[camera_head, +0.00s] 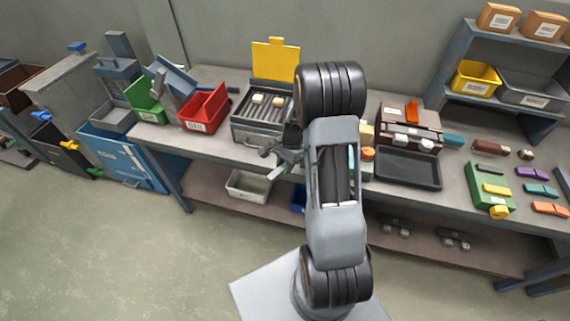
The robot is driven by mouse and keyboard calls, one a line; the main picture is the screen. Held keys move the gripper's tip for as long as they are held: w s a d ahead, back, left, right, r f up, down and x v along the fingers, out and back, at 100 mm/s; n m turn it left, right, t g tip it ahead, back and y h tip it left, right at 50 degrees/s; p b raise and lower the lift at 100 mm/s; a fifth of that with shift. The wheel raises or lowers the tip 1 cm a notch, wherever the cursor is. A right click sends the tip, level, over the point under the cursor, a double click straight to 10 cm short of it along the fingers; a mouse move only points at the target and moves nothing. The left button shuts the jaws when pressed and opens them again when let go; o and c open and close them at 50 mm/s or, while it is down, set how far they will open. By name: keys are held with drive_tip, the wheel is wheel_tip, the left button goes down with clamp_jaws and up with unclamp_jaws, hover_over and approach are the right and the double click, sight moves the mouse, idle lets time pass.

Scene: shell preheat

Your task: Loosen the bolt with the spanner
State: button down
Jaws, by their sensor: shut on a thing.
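My gripper (283,158) is at the front edge of the bench, just in front of the grey grill-like unit (248,132). It is shut on a small dark grey thing (266,152) that looks like the spanner, though it is too small and partly hidden to be sure. My arm hides part of the bench behind the gripper. I cannot make out the bolt, nor tell whether the held thing touches anything.
The unit has a raised yellow lid (275,62). Red (205,108) and green (147,108) bins stand to its left. A brown case (408,130) and black tray (408,170) are right of my arm. A white bin (248,187) sits on the lower shelf.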

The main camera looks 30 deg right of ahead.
drive_tip(key=shift+f+b, duration=0.5)
drive_tip(key=shift+f, duration=0.4)
drive_tip(key=shift+s+d+r+n, duration=0.15)
drive_tip(key=shift+s+r+n, duration=0.05)
drive_tip(key=shift+s+n, duration=0.1)
drive_tip(key=shift+s+d+n+g+h, duration=1.25)
drive_tip(key=shift+s+d+n, duration=3.1)
drive_tip(key=shift+d+n, duration=1.85)
wheel_tip(320, 180, up, 6)
drive_tip(key=a+p, duration=0.1)
drive_tip(key=p, duration=0.3)
drive_tip(key=shift+p, duration=0.35)
